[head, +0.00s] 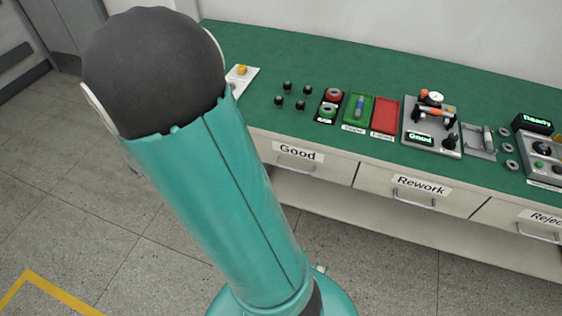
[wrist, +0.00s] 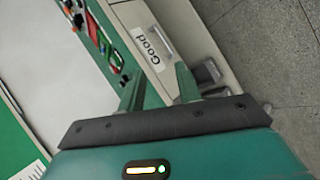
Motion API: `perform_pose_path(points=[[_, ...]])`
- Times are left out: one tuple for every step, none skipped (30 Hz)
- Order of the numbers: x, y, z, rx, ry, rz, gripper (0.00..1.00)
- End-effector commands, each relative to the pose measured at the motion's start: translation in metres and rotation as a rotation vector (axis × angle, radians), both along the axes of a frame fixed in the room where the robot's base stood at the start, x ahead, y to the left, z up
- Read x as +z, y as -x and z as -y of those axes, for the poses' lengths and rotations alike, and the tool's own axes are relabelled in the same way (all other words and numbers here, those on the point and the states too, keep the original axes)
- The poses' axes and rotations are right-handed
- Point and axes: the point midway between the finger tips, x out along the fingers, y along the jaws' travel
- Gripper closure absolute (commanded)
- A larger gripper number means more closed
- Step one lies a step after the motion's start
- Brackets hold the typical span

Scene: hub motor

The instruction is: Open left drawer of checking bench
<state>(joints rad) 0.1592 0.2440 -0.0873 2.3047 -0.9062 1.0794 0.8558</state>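The checking bench (head: 330,55) has a green top and a row of drawers along its front. The left drawer (head: 336,173), labelled "Good", looks shut, its front in line with the others. Its metal handle (head: 296,165) is just below the label. In the wrist view the "Good" drawer (wrist: 130,14) and its handle (wrist: 163,38) appear turned on their side, beyond the fingers. My gripper (wrist: 159,70) is open, its two fingers apart with nothing seen between them. It appears short of the handle, not touching it. The gripper is not visible in the head view.
The "Rework" drawer (head: 400,190) and "Reject" drawer (head: 505,220) are to the right. Several small devices, a green tray (head: 355,110) and a red tray (head: 385,114) stand on the bench. My arm hides the bench's left part. Tiled floor (head: 90,190) lies open in front.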

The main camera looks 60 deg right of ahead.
Motion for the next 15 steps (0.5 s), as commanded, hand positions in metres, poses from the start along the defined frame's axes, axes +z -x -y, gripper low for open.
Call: perform_pose_path(points=[[-0.015, 0.002, 0.013, -0.008, 0.044, -0.041, 0.66], [-0.022, 0.002, 0.020, -0.010, 0.071, -0.058, 0.66], [-0.032, 0.003, 0.029, -0.011, 0.107, -0.080, 0.66], [-0.039, 0.004, 0.036, -0.010, 0.135, -0.096, 0.66], [-0.047, 0.004, 0.043, -0.009, 0.161, -0.110, 0.66], [-0.057, 0.005, 0.052, -0.004, 0.195, -0.129, 0.66], [-0.065, 0.006, 0.058, 0.002, 0.221, -0.142, 0.66], [-0.073, 0.007, 0.065, 0.008, 0.246, -0.156, 0.66], [-0.085, 0.008, 0.073, 0.018, 0.278, -0.171, 0.66], [-0.093, 0.009, 0.079, 0.028, 0.301, -0.181, 0.66], [-0.102, 0.010, 0.084, 0.038, 0.322, -0.191, 0.66], [-0.114, 0.012, 0.091, 0.054, 0.350, -0.204, 0.66], [-0.123, 0.014, 0.096, 0.067, 0.370, -0.212, 0.66], [-0.133, 0.016, 0.101, 0.082, 0.388, -0.219, 0.66], [-0.146, 0.018, 0.108, 0.102, 0.411, -0.228, 0.66]])
